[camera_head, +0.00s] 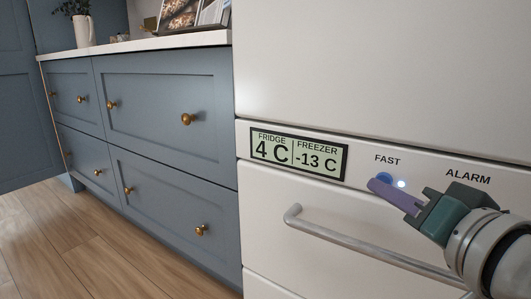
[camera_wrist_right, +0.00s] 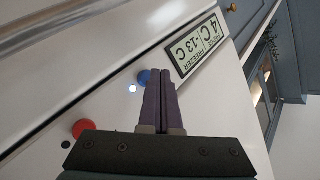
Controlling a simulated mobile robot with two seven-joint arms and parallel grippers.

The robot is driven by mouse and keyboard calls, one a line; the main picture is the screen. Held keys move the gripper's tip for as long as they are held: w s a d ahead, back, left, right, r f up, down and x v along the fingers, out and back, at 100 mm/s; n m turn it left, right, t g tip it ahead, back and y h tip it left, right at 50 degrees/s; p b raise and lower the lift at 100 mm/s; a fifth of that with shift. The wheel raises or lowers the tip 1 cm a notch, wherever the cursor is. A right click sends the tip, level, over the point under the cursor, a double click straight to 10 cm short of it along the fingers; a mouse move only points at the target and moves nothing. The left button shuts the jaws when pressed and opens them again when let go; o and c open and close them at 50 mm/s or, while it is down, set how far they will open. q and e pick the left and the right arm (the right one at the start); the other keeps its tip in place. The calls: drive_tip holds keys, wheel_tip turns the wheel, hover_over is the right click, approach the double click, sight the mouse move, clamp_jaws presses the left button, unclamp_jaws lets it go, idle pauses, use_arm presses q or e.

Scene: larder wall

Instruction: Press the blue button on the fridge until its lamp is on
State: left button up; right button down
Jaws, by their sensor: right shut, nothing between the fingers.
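The blue button (camera_head: 385,178) sits on the fridge's control strip under the word FAST, partly hidden behind my right gripper's fingers. It also shows in the right wrist view (camera_wrist_right: 144,77), just beside the fingertips. The lamp (camera_head: 402,184) right of the button glows bright white; it is lit in the right wrist view (camera_wrist_right: 132,89) too. My right gripper (camera_head: 372,185) is shut and empty, its purple fingertips (camera_wrist_right: 160,75) at the button. I cannot tell whether they touch it. My left gripper is not in view.
A display (camera_head: 298,155) on the strip reads fridge 4 C and freezer -13 C. A red button (camera_wrist_right: 83,128) with a dark lamp lies further along the strip. A bar handle (camera_head: 350,240) sticks out below. Blue drawers (camera_head: 165,105) stand at the left.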

drive_tip(key=shift+s+a, duration=0.1)
drive_tip(key=s+a+p, duration=0.2)
drive_tip(key=s, duration=0.1)
drive_tip(key=s+a+p, duration=0.1)
drive_tip(key=shift+s+a, duration=0.1)
drive_tip(key=shift+s, duration=0.3)
